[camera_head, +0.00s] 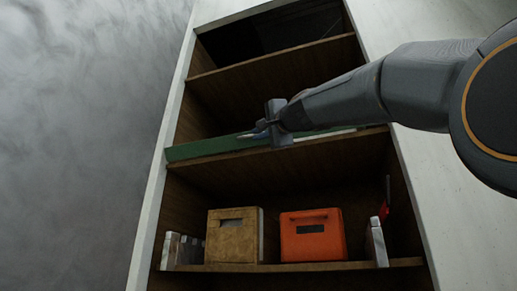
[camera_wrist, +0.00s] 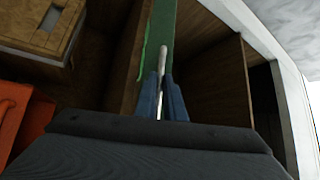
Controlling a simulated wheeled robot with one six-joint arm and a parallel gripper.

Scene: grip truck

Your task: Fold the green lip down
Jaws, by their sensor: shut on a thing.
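The green lip (camera_head: 215,147) is a long strip along the front edge of the middle shelf, and it stands up from that edge. In the wrist view the green lip (camera_wrist: 163,28) runs away from my gripper toward the top. My gripper (camera_head: 262,130) is at the shelf edge, near the middle of the lip's length. Its blue fingers (camera_wrist: 161,98) are closed around a thin pale edge that lines up with the lip. The fingers and wrist hide part of the lip.
A tan box (camera_head: 222,248) and an orange box (camera_head: 312,252) stand on the shelf below, with pale upright pieces at either side. A small red thing (camera_head: 384,212) is at the right wall. The upper shelf (camera_head: 270,72) is above my gripper.

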